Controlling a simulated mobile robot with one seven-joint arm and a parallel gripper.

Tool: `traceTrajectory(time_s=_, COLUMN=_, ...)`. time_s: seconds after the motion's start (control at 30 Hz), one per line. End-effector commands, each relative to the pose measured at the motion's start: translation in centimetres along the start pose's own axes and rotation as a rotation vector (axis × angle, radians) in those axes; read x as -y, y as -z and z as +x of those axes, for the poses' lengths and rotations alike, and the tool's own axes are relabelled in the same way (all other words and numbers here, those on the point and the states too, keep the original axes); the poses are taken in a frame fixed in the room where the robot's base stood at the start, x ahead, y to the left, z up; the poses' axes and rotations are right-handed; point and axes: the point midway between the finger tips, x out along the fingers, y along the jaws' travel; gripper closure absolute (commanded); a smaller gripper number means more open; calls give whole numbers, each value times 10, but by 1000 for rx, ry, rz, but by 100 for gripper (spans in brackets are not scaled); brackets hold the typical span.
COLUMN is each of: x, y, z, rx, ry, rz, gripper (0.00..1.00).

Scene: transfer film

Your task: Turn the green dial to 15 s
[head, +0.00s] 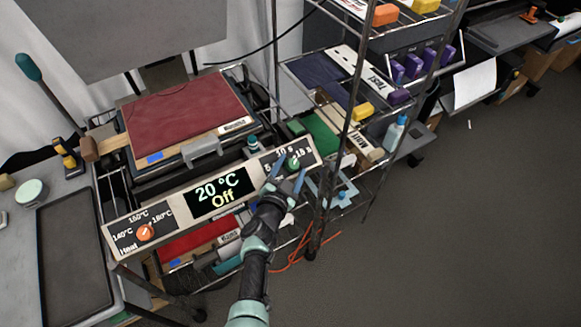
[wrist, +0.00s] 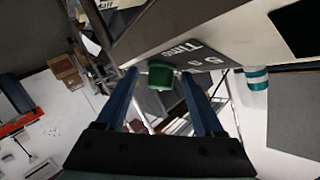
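The green dial (head: 293,163) sits on the time panel at the right end of the heat press control box (head: 310,150). The labels 10 s and 15 s show near it, partly covered by my gripper; I cannot tell where the dial points. My gripper (head: 287,172) is at the dial with its blue fingers apart. In the wrist view the green dial (wrist: 160,75) shows between the tips of my open gripper (wrist: 159,82), with a gap visible on each side. The display (head: 218,195) reads 20 °C and Off.
An orange heat dial (head: 145,232) is at the left end of the box. The press with a red pad (head: 185,115) stands behind. A wire shelf (head: 350,110) with supplies stands close to the right of my gripper. The floor (head: 460,230) farther right is clear.

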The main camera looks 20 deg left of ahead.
Motion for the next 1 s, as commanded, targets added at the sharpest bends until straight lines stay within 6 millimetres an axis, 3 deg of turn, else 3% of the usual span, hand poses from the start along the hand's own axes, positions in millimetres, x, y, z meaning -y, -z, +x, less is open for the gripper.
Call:
traceTrajectory(time_s=0.37, x=2, y=2, z=-7, rx=-1, ry=2, rz=1, gripper=31)
traceTrajectory(time_s=0.57, x=4, y=5, z=-38, rx=1, ry=2, rz=-1, gripper=31)
traceTrajectory(time_s=0.8, x=4, y=5, z=-90, rx=2, ry=4, rz=-2, gripper=31)
traceTrajectory(time_s=1.0, x=2, y=3, z=-119, rx=-1, ry=2, rz=-1, gripper=31)
